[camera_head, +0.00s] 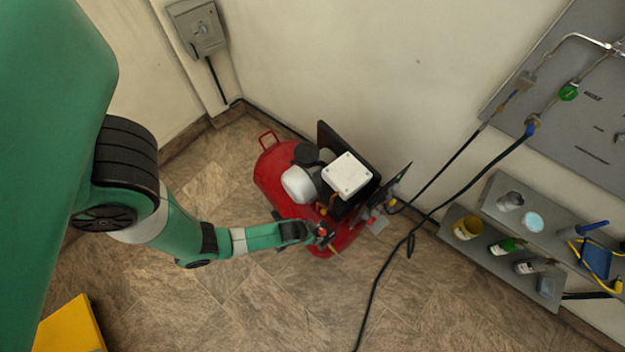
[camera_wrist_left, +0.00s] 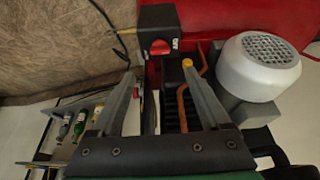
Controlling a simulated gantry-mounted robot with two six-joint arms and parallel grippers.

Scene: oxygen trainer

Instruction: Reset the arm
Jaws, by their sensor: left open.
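My left arm (camera_head: 180,235) comes in from the left of the head view, bent and reaching right. My left gripper (camera_head: 322,236) is at the front side of the red compressor (camera_head: 268,175); whether it touches it I cannot tell. In the left wrist view the two fingers of my left gripper (camera_wrist_left: 160,72) are apart, with nothing held between them. Past the fingertips are a black box with a red knob (camera_wrist_left: 160,47), a copper pipe (camera_wrist_left: 182,100) and a yellow-topped part. The silver motor housing (camera_wrist_left: 258,65) is right of the fingers. My right gripper is not in view.
A grey wall panel (camera_head: 565,60) carries hoses and a green valve (camera_head: 568,92). A dark hose (camera_head: 385,270) runs down to the floor. Grey shelves (camera_head: 480,255) hold cups and bottles. A yellow object (camera_head: 72,325) is at lower left. The floor (camera_head: 260,310) before the compressor is clear.

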